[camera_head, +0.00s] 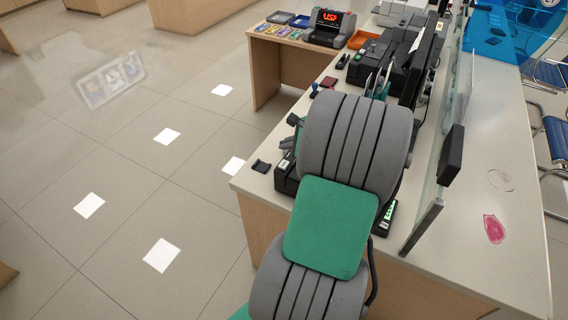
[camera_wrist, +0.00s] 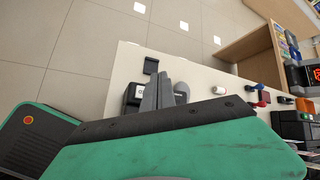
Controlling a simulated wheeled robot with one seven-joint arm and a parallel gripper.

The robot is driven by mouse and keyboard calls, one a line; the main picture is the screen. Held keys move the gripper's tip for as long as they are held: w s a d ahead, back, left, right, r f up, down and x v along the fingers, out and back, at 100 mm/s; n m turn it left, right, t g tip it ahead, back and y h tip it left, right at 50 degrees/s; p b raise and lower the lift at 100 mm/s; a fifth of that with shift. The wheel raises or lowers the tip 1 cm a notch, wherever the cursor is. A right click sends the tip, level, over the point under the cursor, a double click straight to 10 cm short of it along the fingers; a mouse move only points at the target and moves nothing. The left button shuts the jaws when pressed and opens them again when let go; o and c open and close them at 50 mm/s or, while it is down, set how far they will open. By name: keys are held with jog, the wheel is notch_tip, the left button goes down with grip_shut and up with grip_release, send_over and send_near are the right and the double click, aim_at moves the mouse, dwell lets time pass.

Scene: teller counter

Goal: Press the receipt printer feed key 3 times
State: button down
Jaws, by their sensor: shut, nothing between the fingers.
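A black device (camera_head: 287,180) that looks like the receipt printer stands at the near left end of the counter, largely hidden behind my grey and green arm. In the wrist view part of a black box with a white patch (camera_wrist: 131,98) shows just left of my gripper (camera_wrist: 161,82). The gripper's grey fingers are shut together, empty, and point over the counter beside this box. The fingers overlap its right side in the picture; I cannot tell whether they touch it. The feed key cannot be made out.
A small black holder (camera_head: 261,166) lies at the counter's left edge. A black device with a green display (camera_head: 389,213) stands near the glass screen (camera_head: 455,110). Stamps (camera_wrist: 252,103) and several black machines (camera_head: 385,60) stand farther along.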

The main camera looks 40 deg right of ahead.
jog(key=shift+w+d+r+b, duration=0.1)
jog(key=shift+d+b, duration=0.05)
jog(key=shift+b, duration=0.9)
notch_tip(320, 180, up, 4)
jog(key=b, duration=0.3)
jog(key=shift+f, duration=0.2)
jog(key=b, duration=0.9)
send_over(286, 165)
notch_tip(286, 165, down, 7)
jog(key=shift+f, duration=0.9)
